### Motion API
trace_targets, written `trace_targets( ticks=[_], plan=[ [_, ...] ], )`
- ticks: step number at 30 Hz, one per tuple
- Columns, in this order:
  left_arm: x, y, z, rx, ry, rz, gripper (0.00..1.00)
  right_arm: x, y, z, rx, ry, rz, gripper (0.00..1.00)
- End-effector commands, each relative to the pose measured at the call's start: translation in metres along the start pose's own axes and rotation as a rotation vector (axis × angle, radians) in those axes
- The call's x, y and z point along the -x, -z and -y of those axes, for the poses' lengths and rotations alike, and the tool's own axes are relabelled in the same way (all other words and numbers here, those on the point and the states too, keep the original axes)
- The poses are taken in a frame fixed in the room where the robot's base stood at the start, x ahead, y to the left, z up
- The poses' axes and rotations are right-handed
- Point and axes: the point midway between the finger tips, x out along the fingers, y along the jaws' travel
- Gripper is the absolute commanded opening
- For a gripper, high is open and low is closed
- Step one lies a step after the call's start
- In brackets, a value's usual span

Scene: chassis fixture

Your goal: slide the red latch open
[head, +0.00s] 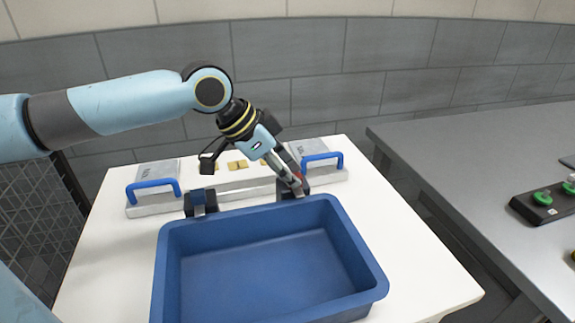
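A pale chassis fixture (235,188) with two blue handles lies across the back of the white table. My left gripper (297,183) points down and to the right at the fixture's right-hand black block (287,195). A small patch of red, which looks like the red latch (299,175), shows at its fingertips, mostly hidden by the fingers. The fingers look close together around or beside the red part; I cannot tell whether they grip it. My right gripper is out of view.
A large empty blue tray (270,273) stands in front of the fixture. A left-hand black block (200,203) is on the fixture's front edge. A grey bench (470,150) with a black box of green knobs (543,205) is at the right.

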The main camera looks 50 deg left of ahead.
Motion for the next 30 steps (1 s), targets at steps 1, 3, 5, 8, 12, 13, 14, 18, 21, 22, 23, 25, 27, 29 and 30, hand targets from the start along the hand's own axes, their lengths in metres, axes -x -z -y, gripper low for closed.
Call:
trace_targets(
  ticks=[1, 3, 5, 8, 12, 13, 14, 18, 21, 22, 23, 25, 27, 29, 30],
  plan=[
    [0.0, 0.0, 0.0, 0.0, 0.0, 0.0, 0.1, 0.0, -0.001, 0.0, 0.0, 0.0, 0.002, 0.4],
    [0.0, 0.0, 0.0, 0.0, 0.0, 0.0, 0.02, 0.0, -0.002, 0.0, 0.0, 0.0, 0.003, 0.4],
    [0.0, 0.0, 0.0, 0.0, 0.0, 0.0, 0.02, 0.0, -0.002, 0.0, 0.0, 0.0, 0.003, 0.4],
    [0.0, 0.0, 0.001, -0.001, 0.001, 0.0, 0.02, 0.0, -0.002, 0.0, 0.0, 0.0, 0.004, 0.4],
    [0.0, 0.0, 0.004, -0.001, 0.001, 0.0, 0.02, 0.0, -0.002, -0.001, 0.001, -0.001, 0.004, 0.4],
    [0.0, 0.0, 0.005, -0.001, 0.001, 0.0, 0.02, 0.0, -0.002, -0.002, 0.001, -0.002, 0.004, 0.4],
    [0.0, 0.0, 0.005, -0.002, 0.001, 0.0, 0.02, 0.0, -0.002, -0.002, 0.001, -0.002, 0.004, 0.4],
    [0.0, 0.0, 0.008, -0.001, 0.001, 0.0, 0.02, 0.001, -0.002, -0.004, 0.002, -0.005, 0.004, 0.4],
    [0.0, 0.0, 0.01, -0.001, 0.001, 0.001, 0.02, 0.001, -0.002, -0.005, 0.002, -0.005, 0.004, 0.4],
    [0.0, 0.0, 0.011, -0.001, 0.001, 0.001, 0.02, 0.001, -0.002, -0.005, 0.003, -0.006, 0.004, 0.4],
    [0.0, 0.0, 0.011, -0.001, 0.001, 0.001, 0.02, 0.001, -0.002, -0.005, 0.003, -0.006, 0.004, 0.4],
    [0.0, 0.0, 0.013, -0.001, 0.001, 0.001, 0.02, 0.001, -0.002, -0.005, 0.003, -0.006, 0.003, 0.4],
    [0.0, 0.0, 0.014, -0.001, 0.001, 0.001, 0.02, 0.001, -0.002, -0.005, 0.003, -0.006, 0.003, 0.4],
    [0.0, 0.0, 0.015, 0.0, 0.001, 0.001, 0.02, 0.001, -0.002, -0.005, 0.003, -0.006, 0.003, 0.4],
    [0.0, 0.0, 0.016, 0.0, 0.001, 0.001, 0.02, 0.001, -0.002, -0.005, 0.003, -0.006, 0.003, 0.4]
  ],
)
